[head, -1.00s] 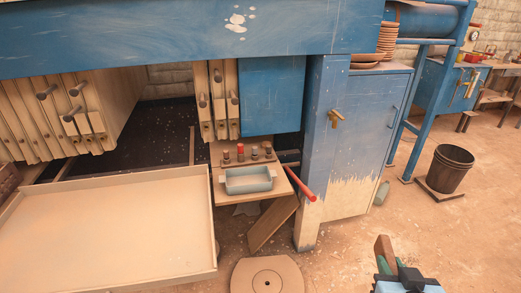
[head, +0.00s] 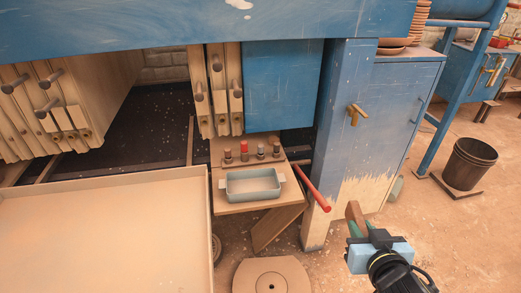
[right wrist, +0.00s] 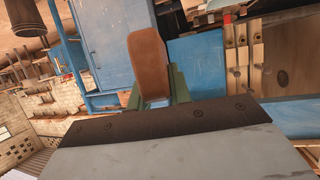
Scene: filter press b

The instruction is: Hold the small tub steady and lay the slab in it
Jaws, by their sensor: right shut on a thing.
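The small tub (head: 252,194) is a pale grey-blue rectangular tub with end tabs. It sits upright on a small wooden shelf under the blue beam, and it looks empty. My right gripper (head: 356,228) is at the lower right of the head view, to the right of and nearer than the tub. It is shut on a brown slab (head: 353,211). In the right wrist view the slab (right wrist: 149,65) stands out between the green fingers, its far end rounded. My left gripper is not in view.
A red handle (head: 314,194) sticks out right of the shelf (head: 240,206), between tub and slab. Several knobs (head: 244,151) stand behind the tub. A big tray (head: 110,235) is at left, a round disc (head: 271,276) below. A blue post (head: 335,130) stands behind the slab.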

